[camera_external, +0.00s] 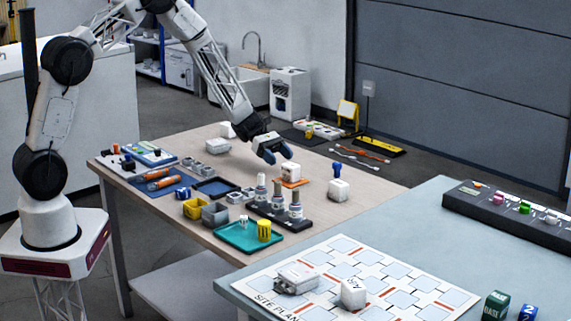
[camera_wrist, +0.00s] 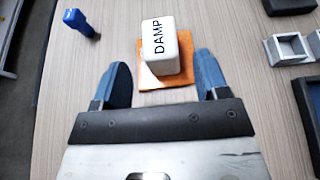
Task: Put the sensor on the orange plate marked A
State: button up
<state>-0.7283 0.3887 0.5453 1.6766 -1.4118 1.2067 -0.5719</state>
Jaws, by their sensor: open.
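A white block with rounded edges, marked DAMP (camera_wrist: 158,48), rests on an orange plate (camera_wrist: 182,82) in the wrist view. The same white block (camera_external: 291,171) and orange plate (camera_external: 279,184) show on the wooden table in the external view. The block covers the plate's middle, and I cannot read a letter A on it. My gripper (camera_external: 277,154) is open and empty, close to the block at its upper left in the external view. In the wrist view its blue fingers (camera_wrist: 163,60) are spread left and right of the block's near end, with gaps.
Another white block (camera_external: 338,190) and a blue piece (camera_external: 337,169) stand to the right. Bottles in a black rack (camera_external: 279,215), a teal tray (camera_external: 236,238) and grey bins (camera_external: 215,214) stand nearer the camera. A white block (camera_external: 354,294) sits on the site plan sheet (camera_external: 425,288).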

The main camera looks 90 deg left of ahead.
jog(key=v, duration=0.6)
jog(key=shift+s+a, duration=0.25)
jog(key=shift+r, duration=0.1)
dwell(0.6)
jog(key=s+d+r+m+g+y, duration=0.1)
jog(key=s+d+r+m+g, duration=0.25)
jog(key=d+r, duration=0.5)
jog(key=s+d+r+m+g, duration=0.25)
jog(key=d+r+m, duration=0.3)
jog(key=d, duration=0.65)
jog(key=s+d+r+m+g+y, duration=0.1)
jog(key=s+d+r+m+g, duration=0.2)
jog(key=d+r, duration=0.6)
jog(key=s+d+r+m+y, duration=0.2)
jog(key=s+d+m, duration=0.3)
jog(key=s, duration=0.4)
jog(key=s+d+r+m+t+y, duration=0.1)
jog(key=s+d+r+m+y, duration=0.1)
jog(key=s+d+m, duration=0.3)
jog(key=s+d+r+m+t+y, duration=0.1)
jog(key=s+d+m, duration=0.4)
jog(key=s, duration=0.8)
jog(key=d+r+y, duration=0.1)
jog(key=y, duration=0.1)
jog(key=shift+s+r+y, duration=0.2)
jog(key=shift+r+y, duration=0.1)
jog(key=shift+r, duration=0.05)
